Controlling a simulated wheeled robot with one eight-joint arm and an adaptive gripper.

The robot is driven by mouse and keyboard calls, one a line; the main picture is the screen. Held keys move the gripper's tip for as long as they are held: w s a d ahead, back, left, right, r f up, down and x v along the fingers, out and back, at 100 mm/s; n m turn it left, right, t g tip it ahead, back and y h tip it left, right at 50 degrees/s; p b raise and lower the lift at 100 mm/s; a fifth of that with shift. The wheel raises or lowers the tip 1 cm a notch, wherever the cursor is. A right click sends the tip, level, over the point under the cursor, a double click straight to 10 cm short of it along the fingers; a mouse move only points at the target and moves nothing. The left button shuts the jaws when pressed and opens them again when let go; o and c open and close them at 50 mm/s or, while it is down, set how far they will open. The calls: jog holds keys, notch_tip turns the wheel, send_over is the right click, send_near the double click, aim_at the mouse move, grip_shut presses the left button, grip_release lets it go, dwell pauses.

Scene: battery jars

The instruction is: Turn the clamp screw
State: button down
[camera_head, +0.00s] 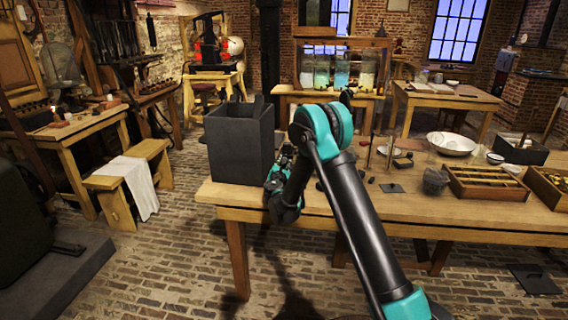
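My gripper (286,152) is in the middle of the head view, beside the right side of a tall dark grey open-topped box (238,145). It is small and partly covered by my own arm, so I cannot tell whether its fingers are open or shut, or whether it touches the box. The box stands at the left end of a long wooden table (440,212). Dark upright pieces show inside its top. I cannot make out the clamp screw; it is too small or hidden.
The table also holds a white bowl (451,143), a wooden tray with rods (484,183), a dark crate (519,151) and several small dark parts. Behind stands a rack of glass jars (341,75). A bench with white cloth (133,178) stands left; brick floor between is free.

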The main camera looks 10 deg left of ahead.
jog(key=c, duration=1.2)
grip_release()
jog(key=shift+o, duration=0.2)
jog(key=shift+s, duration=0.1)
jog(key=s, duration=1.2)
jog(key=shift+a, duration=0.2)
